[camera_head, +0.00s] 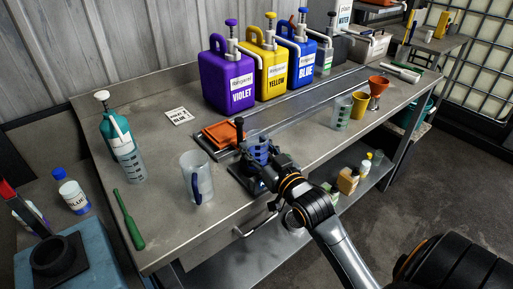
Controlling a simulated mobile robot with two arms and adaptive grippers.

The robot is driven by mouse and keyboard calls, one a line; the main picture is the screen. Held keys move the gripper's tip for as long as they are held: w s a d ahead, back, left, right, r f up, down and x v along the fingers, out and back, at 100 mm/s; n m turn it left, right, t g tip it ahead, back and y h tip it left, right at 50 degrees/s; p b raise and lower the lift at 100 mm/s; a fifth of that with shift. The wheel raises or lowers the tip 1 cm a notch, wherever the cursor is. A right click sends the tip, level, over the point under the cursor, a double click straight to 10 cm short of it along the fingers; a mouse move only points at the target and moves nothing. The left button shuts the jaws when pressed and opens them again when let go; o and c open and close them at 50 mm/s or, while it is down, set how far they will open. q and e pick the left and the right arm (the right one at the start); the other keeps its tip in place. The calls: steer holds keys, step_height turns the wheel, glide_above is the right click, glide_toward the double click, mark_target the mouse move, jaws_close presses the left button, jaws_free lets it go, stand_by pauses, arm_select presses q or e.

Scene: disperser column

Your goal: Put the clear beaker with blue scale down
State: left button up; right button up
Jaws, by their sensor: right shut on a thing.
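My right gripper (267,161) is at the middle of the bench, beside a small dark stand. It is shut on the clear beaker with blue scale (258,147), whose blue marks show just beyond the fingers. The beaker looks upright, over or on the stand's dark base (239,175); I cannot tell whether it touches. The gripper hides its lower part. My left gripper is not in view.
A teal pump bottle (116,130), a clear beaker (133,168) and a green tool (129,219) are further left. Violet (228,85), yellow and blue canisters stand behind.

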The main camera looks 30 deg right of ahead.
steer(key=shift+f, duration=0.15)
steer(key=o, duration=0.8)
steer(key=shift+r, duration=0.2)
steer(key=s, duration=1.2)
steer(key=shift+a, duration=0.3)
